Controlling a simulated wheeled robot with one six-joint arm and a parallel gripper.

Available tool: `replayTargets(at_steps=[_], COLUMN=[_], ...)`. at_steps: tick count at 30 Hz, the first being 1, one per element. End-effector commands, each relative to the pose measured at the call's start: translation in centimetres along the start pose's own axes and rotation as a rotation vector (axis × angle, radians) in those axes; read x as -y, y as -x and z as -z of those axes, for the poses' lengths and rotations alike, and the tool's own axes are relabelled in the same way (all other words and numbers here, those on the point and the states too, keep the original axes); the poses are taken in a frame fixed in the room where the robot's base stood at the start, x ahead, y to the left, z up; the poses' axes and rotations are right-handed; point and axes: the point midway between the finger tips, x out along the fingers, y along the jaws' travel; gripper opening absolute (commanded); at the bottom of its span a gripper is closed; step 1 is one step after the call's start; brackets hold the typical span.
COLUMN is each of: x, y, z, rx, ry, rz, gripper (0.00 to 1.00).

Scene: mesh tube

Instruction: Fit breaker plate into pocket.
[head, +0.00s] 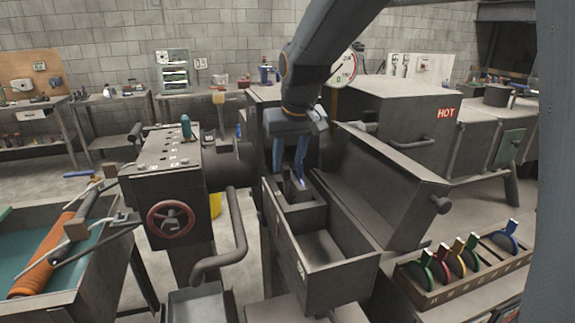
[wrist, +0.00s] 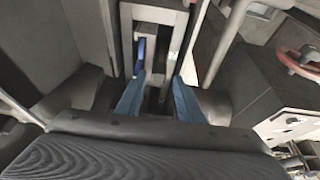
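My gripper (head: 287,172) points down over a narrow grey housing with a slot-like pocket (head: 296,200). Its two blue fingers stand apart, with a gap between them in the wrist view (wrist: 158,80). A brighter blue tab (head: 301,184) shows at the pocket beside the right fingertip; in the wrist view a bright blue strip (wrist: 141,52) stands just beyond the left finger. It may be part of a breaker plate, but its body is hidden. I see no plate clearly clamped between the fingers. Plates with coloured handles stand in a rack (head: 430,299) at right.
An open grey trough (head: 322,250) lies in front of the pocket, with a sloped-sided hopper (head: 385,190) to its right. A machine with a red handwheel (head: 170,218) and a curved pipe (head: 228,240) stand left. A block marked HOT (head: 446,113) is behind.

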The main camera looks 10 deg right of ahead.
Motion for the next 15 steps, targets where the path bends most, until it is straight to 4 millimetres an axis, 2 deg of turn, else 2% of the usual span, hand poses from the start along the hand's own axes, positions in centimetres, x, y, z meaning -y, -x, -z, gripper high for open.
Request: replayTargets(at_steps=[9, 15], x=[0.0, 0.0], y=[6.4, 9.3], z=[0.1, 0.1], rx=[-0.006, -0.003], ry=[0.000, 0.000], rz=[0.000, 0.000], gripper=[0.34, 0.34])
